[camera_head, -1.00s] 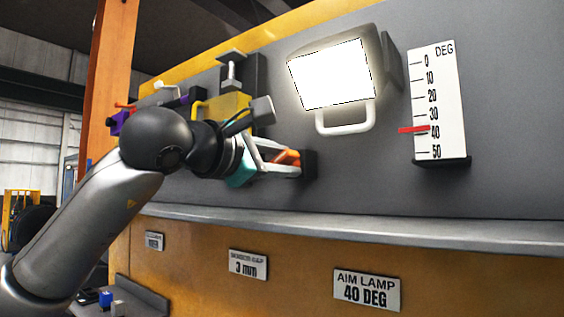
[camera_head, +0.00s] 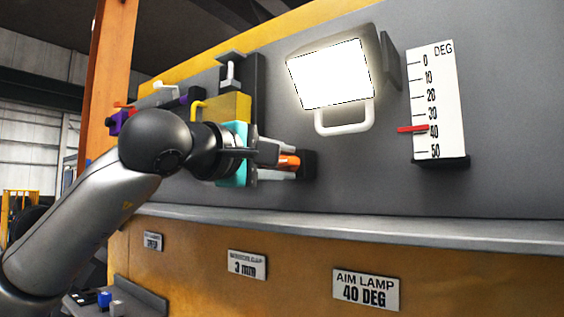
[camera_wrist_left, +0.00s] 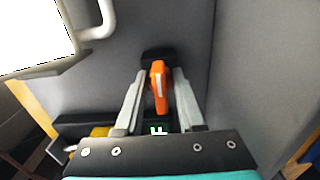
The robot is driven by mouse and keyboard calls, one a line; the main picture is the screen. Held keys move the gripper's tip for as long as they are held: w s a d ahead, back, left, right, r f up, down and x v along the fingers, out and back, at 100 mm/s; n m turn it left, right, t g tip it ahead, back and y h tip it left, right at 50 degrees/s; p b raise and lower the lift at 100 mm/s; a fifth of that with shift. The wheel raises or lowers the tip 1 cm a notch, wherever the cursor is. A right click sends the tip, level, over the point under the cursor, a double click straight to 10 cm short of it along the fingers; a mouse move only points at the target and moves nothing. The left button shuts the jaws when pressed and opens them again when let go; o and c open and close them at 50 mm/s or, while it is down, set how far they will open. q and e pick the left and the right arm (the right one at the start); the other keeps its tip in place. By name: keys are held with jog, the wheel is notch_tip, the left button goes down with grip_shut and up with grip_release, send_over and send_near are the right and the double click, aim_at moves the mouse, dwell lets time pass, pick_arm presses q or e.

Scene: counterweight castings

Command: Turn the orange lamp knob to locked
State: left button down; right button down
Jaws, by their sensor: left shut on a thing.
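The orange lamp knob (camera_head: 289,162) sits on a dark mount on the grey panel, below and left of the lit lamp (camera_head: 332,75). My left gripper (camera_head: 285,160) reaches it from the left and is shut on it. In the left wrist view the knob (camera_wrist_left: 158,85) stands between the two grey fingers (camera_wrist_left: 158,92), with a pale line along it. The fingers hide part of the knob in the head view. A green-lit marking (camera_wrist_left: 158,130) shows near the palm, too small to read. My right gripper is not in view.
The degree scale (camera_head: 438,95) has its red pointer (camera_head: 412,128) near 40. A plate (camera_head: 366,289) reads AIM LAMP 40 DEG. A yellow block (camera_head: 228,107) and a clamp are close above my gripper. A grey ledge (camera_head: 400,228) runs below.

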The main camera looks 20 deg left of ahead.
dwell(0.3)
pick_arm(q)
jog(key=c, duration=0.8)
grip_release()
jog(key=shift+c, duration=0.2)
jog(key=shift+s, duration=0.1)
jog(key=b+v, duration=0.3)
jog(key=v, duration=1.2)
